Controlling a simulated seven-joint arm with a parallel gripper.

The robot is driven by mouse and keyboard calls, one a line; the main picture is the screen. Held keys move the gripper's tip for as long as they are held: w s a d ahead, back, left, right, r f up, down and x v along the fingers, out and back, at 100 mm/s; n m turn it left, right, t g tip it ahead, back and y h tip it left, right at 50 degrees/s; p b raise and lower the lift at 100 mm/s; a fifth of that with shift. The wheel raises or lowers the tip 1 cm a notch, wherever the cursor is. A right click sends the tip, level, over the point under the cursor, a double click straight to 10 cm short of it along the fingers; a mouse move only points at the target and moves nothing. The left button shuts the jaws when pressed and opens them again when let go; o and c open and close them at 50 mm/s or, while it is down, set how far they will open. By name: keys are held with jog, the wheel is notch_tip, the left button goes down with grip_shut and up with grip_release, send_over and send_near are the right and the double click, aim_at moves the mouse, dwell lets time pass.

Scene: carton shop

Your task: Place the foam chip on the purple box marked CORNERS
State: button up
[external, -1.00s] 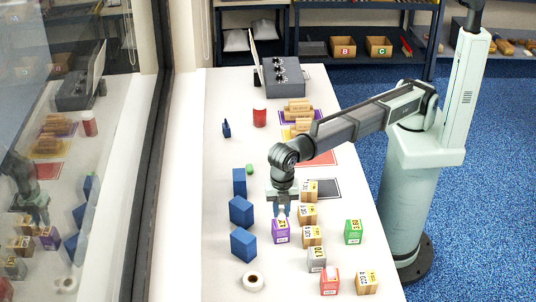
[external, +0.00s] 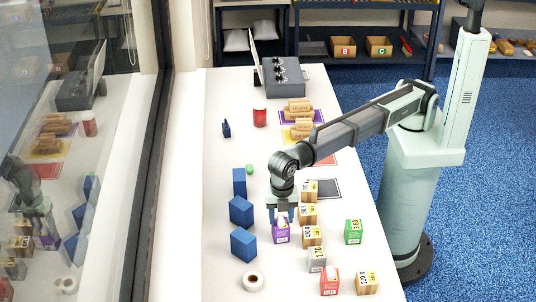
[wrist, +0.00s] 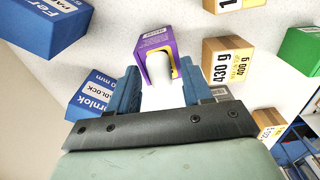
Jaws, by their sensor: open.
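The purple box (external: 281,235) stands upright on the white table, at the front of my gripper; its marking is too small to read. The white foam chip (wrist: 159,66) shows against the purple box's top in the wrist view, where a yellow patch also shows. The chip appears to rest on the box; its exact contact is hard to see. My gripper (external: 283,214) is low over the box and open. In the wrist view its blue fingers stand apart on either side of the chip, with gaps visible between them and it.
Several brown cartons (external: 311,236) stand close to the right of the purple box. Blue boxes (external: 243,243) stand to its left.

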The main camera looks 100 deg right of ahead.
aim_at(281, 217)
notch_tip(281, 217, up, 12)
jog(key=shift+r, duration=0.15)
dwell(0.6)
